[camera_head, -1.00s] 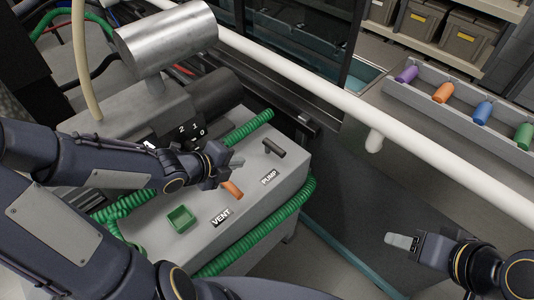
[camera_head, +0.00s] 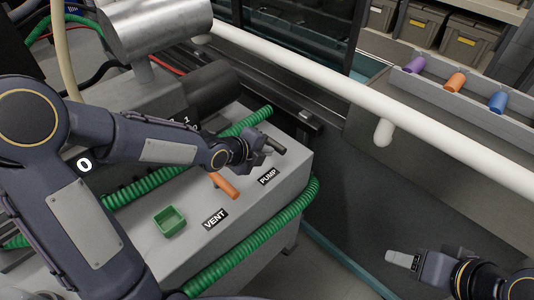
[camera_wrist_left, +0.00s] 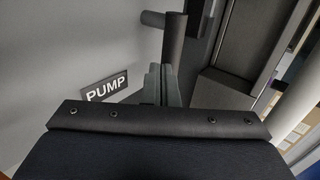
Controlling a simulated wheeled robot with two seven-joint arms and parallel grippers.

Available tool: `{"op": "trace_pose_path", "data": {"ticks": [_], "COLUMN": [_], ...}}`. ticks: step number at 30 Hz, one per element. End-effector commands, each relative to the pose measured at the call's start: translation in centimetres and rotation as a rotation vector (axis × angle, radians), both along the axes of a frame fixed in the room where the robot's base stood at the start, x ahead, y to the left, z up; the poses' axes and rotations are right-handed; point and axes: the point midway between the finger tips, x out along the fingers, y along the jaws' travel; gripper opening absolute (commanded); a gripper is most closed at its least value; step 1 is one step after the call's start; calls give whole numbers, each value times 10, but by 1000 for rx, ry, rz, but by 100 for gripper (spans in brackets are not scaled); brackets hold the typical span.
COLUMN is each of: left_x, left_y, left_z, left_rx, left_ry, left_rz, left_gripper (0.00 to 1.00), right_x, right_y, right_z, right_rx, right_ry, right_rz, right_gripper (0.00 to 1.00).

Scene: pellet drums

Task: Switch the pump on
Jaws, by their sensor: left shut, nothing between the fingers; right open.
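The dark pump lever (camera_head: 276,146) stands on the grey box top (camera_head: 270,205), by the white-on-black PUMP label (camera_head: 268,176). My left gripper (camera_head: 264,149) is shut and empty, right at the lever, partly covering it. In the left wrist view, the shut fingertips (camera_wrist_left: 161,80) are close to the lower end of the dark lever bar (camera_wrist_left: 174,40); I cannot tell whether they touch. The PUMP label (camera_wrist_left: 106,88) shows to their left. My right gripper (camera_head: 402,260) is open and empty, away from the box at the lower right.
An orange lever (camera_head: 225,187) by the VENT label (camera_head: 215,219) and a green square tray (camera_head: 170,221) are on the box. Green coiled hoses (camera_head: 252,237) run along it. A white rail (camera_head: 400,118) crosses behind; coloured cylinders (camera_head: 455,81) lie in a grey trough.

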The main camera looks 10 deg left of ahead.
Motion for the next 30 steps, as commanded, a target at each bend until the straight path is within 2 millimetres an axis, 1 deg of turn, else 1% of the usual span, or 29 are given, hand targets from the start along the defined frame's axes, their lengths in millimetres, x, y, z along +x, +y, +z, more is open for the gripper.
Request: {"op": "trace_pose_path", "data": {"ticks": [4, 16, 24, 30], "left_x": [6, 7, 15, 18], "left_y": [-4, -5, -12, -14], "left_z": [-1, -2, -4, -2], "left_rx": [1, 1, 1, 1], "left_ry": [0, 0, -2, -2], "left_rz": [1, 1, 22, 31], "left_gripper": [0, 0, 0, 0], "right_x": [0, 0, 0, 0], "right_y": [0, 0, 0, 0], "right_z": [-1, -2, -17, -20], "right_rx": [0, 0, 0, 0], "right_ry": [0, 0, 0, 0], "right_rz": [0, 0, 0, 0], "right_gripper": [53, 53, 53, 53]}}
